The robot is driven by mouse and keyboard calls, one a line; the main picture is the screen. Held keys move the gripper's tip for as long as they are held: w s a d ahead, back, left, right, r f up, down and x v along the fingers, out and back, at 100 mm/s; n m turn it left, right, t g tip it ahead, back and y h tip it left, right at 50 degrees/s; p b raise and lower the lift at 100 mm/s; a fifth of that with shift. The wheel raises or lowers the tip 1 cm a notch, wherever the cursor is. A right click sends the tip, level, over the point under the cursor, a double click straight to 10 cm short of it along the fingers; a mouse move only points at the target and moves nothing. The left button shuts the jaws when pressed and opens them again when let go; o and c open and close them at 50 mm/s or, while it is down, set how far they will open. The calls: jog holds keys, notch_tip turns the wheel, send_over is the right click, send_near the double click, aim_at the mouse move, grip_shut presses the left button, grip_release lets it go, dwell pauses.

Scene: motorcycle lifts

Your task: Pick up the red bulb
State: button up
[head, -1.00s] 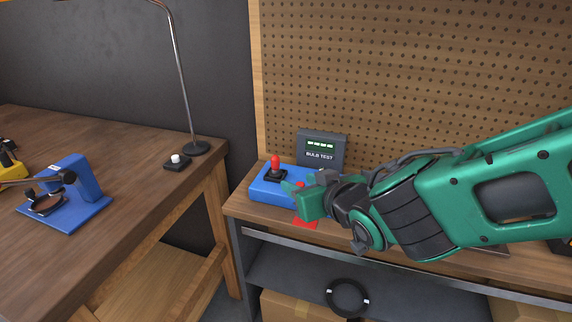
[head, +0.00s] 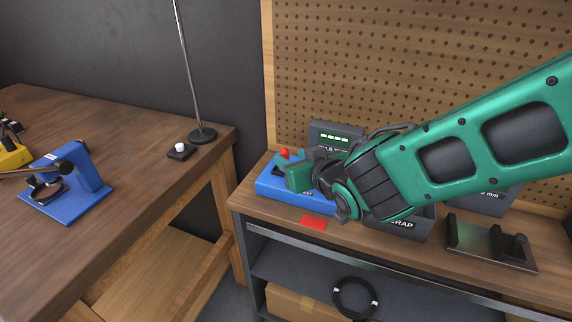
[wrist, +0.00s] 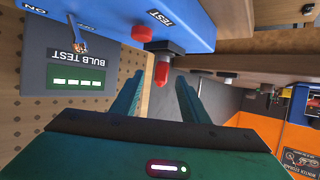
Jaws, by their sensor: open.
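The red bulb (head: 284,153) stands in a black socket on a blue tester box (head: 266,189). In the wrist view the bulb (wrist: 162,73) points toward my gripper, between the lines of the two fingers. I cannot tell how far the tips reach along the bulb.
A grey BULB TEST display (head: 336,134) stands behind the box, before the pegboard. A red button (wrist: 141,33) is near the bulb. A red patch (head: 313,223) lies on the bench front. A SCRAP bin (head: 414,228) and a dark holder (head: 490,243) are at right.

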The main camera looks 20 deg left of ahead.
aim_at(287, 156)
jog(key=shift+x, duration=2.6)
jog(key=shift+f, duration=0.1)
jog(key=shift+c, duration=0.3)
jog(key=shift+s, duration=0.1)
grip_shut()
